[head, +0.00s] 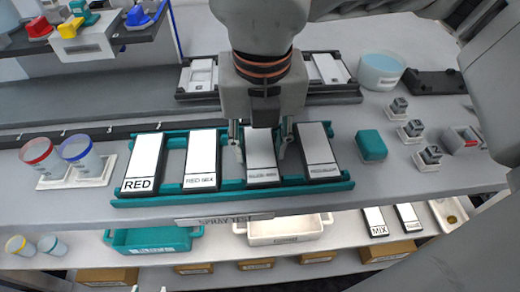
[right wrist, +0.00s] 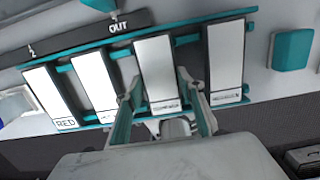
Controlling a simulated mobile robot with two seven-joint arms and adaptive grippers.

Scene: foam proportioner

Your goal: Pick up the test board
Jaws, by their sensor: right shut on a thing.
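Several test boards, white with dark edges, lie side by side in a teal rack (head: 150,201) on the bench. From the left they are the RED board (head: 145,160), one with a smaller RED label (head: 200,157), a third board (head: 262,168) and a fourth (head: 315,145). The labels of the last two are too small to read. My right gripper (head: 262,146) points down over the third board, fingers shut on its two long sides. The right wrist view shows the third board (right wrist: 160,70) between the fingers (right wrist: 160,88), still in the rack. My left gripper is not in view.
Red and blue-rimmed cups (head: 77,150) stand at the left. A teal block (head: 371,145) and several small grey blocks (head: 411,130) stand at the right. A second rack (head: 195,96) and a blue bowl (head: 380,70) are behind. Trays (head: 150,238) sit on the lower shelf.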

